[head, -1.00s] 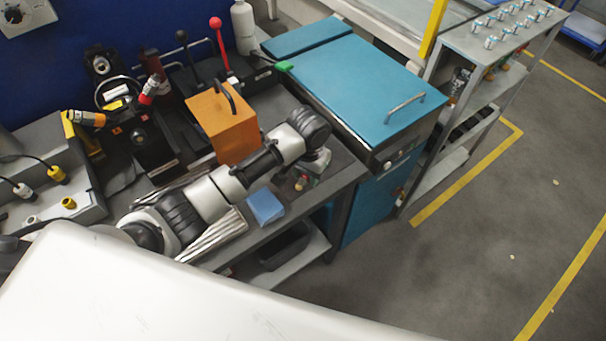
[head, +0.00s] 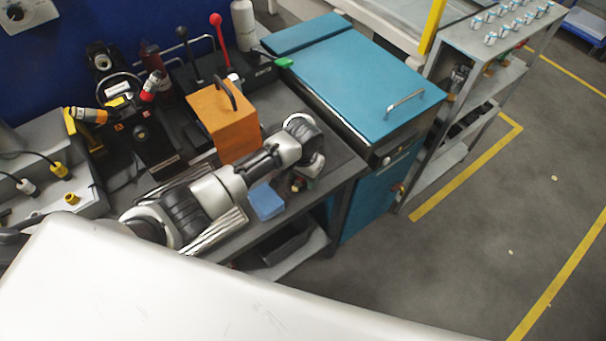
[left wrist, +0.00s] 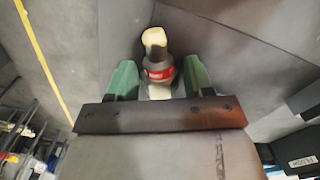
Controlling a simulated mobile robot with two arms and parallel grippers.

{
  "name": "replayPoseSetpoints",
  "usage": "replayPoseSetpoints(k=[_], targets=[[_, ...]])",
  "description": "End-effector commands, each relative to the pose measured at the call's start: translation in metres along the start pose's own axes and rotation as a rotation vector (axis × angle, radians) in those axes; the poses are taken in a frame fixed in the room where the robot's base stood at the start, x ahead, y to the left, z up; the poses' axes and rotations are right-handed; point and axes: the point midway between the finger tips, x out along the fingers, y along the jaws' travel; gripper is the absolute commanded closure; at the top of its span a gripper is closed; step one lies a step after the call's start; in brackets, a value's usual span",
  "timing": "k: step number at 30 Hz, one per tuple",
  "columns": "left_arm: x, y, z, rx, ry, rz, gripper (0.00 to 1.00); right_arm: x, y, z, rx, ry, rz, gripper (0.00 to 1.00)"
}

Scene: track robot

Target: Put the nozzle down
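My left gripper (head: 302,183) is low over the front right part of the grey workbench (head: 340,172), right of the blue block. In the left wrist view its two green fingers (left wrist: 160,80) stand apart, one on each side of the nozzle (left wrist: 158,58). The nozzle has a cream end and a red band. A narrow gap shows between it and each finger. In the head view the nozzle is mostly hidden by the gripper. I cannot tell whether it touches the bench. My right gripper is not in view.
A blue block (head: 266,202) lies close left of the gripper. An orange box (head: 224,125) with a black handle stands behind the arm. A teal-lidded cabinet (head: 350,75) borders the bench on the right. The floor beyond is open.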

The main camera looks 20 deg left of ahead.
Motion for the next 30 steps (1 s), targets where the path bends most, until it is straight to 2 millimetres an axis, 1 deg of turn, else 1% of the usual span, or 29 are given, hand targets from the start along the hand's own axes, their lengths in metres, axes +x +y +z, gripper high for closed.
replayPoseSetpoints(k=[1,2,3,10,14,17,21,27,30], targets=[[0.0,0.0,0.0,0.0,0.0,0.0,0.41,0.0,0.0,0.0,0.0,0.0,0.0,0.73],[0.0,0.0,0.0,0.0,0.0,0.0,0.36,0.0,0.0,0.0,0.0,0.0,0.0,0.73],[0.0,0.0,0.0,0.0,0.0,0.0,0.35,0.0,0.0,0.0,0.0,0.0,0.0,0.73],[-0.001,0.0,0.0,0.0,0.0,0.0,0.35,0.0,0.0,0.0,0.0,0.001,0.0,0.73],[-0.01,0.0,-0.001,0.0,0.003,0.0,0.35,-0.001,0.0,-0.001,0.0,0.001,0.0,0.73],[-0.026,0.0,-0.001,0.0,0.005,0.0,0.35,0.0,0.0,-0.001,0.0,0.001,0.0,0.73],[-0.056,0.0,-0.002,0.001,0.007,0.0,0.35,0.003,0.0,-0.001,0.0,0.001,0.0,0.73],[-0.097,0.0,-0.001,0.0,0.005,0.0,0.35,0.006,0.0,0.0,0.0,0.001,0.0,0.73],[-0.11,0.0,-0.001,0.0,0.002,0.0,0.35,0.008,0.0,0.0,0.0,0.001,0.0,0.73]])
